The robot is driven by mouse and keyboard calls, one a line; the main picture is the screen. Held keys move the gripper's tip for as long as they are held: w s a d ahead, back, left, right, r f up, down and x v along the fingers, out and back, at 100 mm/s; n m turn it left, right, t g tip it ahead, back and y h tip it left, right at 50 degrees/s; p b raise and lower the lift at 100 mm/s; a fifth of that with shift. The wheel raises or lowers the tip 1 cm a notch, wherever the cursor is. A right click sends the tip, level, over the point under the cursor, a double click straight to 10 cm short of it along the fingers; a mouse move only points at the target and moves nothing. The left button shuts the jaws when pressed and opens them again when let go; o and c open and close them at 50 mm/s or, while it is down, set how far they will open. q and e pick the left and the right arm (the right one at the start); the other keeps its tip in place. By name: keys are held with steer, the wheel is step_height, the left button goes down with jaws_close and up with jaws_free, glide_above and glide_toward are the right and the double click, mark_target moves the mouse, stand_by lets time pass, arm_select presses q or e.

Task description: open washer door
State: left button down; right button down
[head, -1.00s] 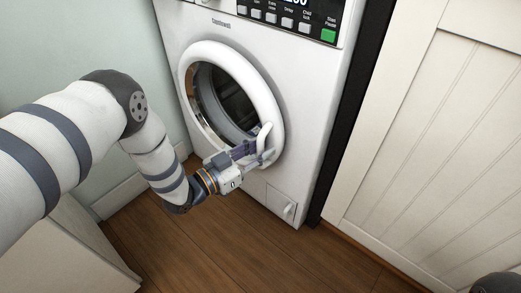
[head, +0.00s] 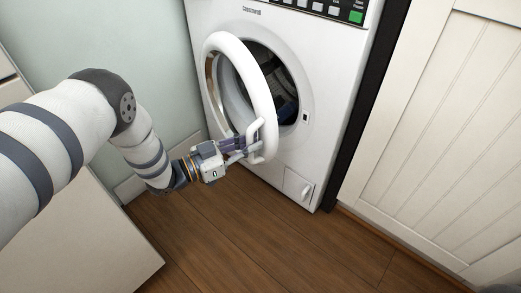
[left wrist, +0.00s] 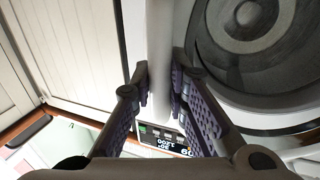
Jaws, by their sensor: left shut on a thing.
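The white washer (head: 325,75) stands against the wall in the head view. Its round door (head: 263,92) is partly open, swung out to the left, and the drum opening (head: 286,97) shows behind it. My left gripper (head: 252,143) is shut on the door handle (head: 256,137) at the door's right edge. In the left wrist view, the white handle (left wrist: 160,50) runs between the two fingers of the gripper (left wrist: 160,85). Dark cloth-like contents show inside the drum. My right gripper is not in view.
A white panelled cabinet (head: 430,130) stands to the right of the washer. A pale cabinet (head: 75,235) is at lower left. The wooden floor (head: 265,235) in front is clear. A small hatch (head: 298,187) is at the washer's lower front.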

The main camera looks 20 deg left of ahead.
arm_select(q)
steer(key=v, duration=0.3)
steer(key=p+v, duration=0.1)
steer(key=v, duration=0.1)
steer(key=shift+w+a, duration=0.15)
steer(key=shift+a, duration=0.3)
steer(key=c, duration=1.8)
jaws_free()
step_height(320, 180, up, 10)
